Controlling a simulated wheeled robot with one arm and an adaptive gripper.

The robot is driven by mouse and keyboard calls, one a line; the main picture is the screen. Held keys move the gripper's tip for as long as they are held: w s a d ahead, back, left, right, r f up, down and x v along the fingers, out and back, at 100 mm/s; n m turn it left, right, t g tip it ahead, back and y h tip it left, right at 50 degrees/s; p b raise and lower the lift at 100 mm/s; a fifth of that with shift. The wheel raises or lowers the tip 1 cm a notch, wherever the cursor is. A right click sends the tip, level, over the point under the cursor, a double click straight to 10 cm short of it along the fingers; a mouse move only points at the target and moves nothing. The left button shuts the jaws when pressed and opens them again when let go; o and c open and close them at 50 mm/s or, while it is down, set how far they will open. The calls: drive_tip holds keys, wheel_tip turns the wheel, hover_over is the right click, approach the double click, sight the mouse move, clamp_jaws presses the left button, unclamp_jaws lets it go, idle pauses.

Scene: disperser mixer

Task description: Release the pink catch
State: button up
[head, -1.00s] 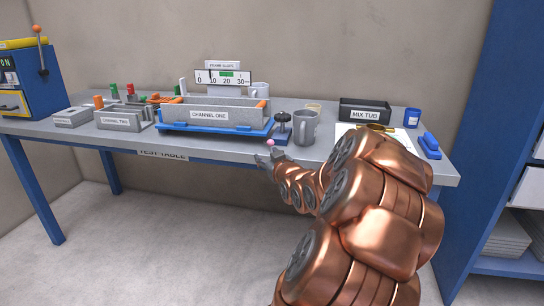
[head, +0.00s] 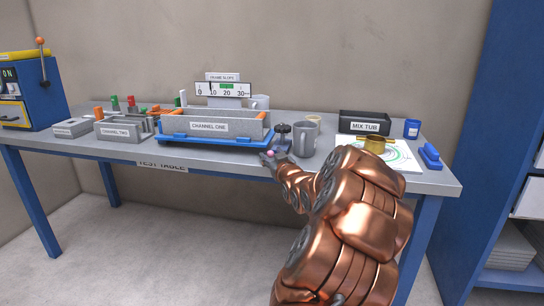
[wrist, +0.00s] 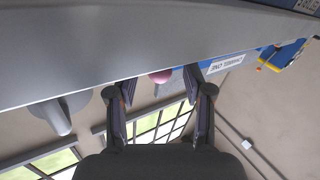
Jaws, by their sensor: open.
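The pink catch (head: 271,153) is a small round pink knob at the table's front edge, just below the right front end of the blue CHANNEL ONE base (head: 225,141). It also shows in the wrist view (wrist: 160,77), between and slightly beyond my fingertips, near the table edge. My gripper (head: 270,158) is at the front edge, right at the catch in the head view. In the wrist view my gripper (wrist: 159,86) has its two fingers spread, one on each side of the catch. I cannot tell whether either finger touches it.
A black knob (head: 284,128) on a post stands just behind the catch. A grey mug (head: 304,138) stands to its right. The MIX TUB (head: 365,122), a brass cup (head: 375,145) and a blue stapler-like thing (head: 430,157) are farther right. The floor in front is clear.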

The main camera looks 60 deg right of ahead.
drive_tip(key=shift+w+d+r, duration=0.1)
drive_tip(key=shift+w, duration=0.05)
clamp_jaws()
idle(0.4)
